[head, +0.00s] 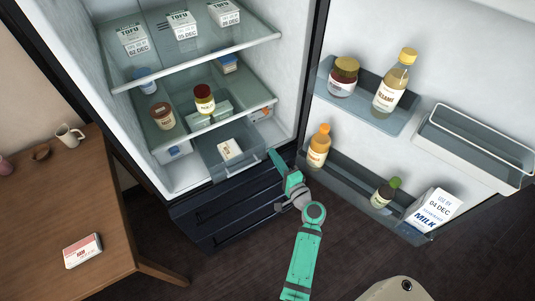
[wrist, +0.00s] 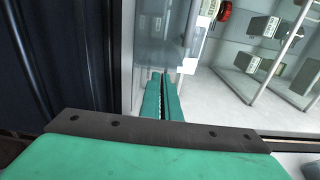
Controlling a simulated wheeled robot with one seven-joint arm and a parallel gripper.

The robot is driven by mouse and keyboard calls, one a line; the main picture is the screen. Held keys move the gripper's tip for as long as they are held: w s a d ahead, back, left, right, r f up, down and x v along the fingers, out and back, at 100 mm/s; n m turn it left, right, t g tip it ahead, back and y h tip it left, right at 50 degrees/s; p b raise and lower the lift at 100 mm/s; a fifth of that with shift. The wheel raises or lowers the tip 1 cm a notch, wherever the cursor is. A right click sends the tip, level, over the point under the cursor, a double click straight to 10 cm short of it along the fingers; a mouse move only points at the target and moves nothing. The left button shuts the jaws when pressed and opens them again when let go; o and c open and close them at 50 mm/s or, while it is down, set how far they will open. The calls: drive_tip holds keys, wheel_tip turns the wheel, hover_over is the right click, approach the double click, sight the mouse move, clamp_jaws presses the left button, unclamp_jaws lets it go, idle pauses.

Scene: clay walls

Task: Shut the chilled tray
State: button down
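The chilled tray (head: 208,153) is a grey see-through drawer low in the open fridge. It stands out beyond the shelf above, with a small pale box (head: 229,149) lying in it. My gripper (head: 272,155) is just right of the tray's front right corner. In the wrist view my gripper (wrist: 166,82) has its two green fingers close together, with only a thin dark line between them and nothing held. Its tips point at a see-through panel (wrist: 155,45), which looks like part of the tray. I cannot tell whether they touch it.
The open fridge door (head: 480,75) is at the right, with bottles and a milk carton (head: 434,208) in its bins. Glass shelves (head: 235,48) with tofu and jars are above the tray. A dark louvred base (head: 225,205) is below. A wooden table (head: 60,200) stands left.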

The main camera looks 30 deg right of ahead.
drive_tip(key=s+a, duration=0.2)
drive_tip(key=s, duration=0.4)
drive_tip(key=y, duration=0.1)
approach(261, 153)
drive_tip(key=shift+n, duration=0.3)
drive_tip(key=w, duration=0.7)
drive_tip(key=shift+w, duration=0.1)
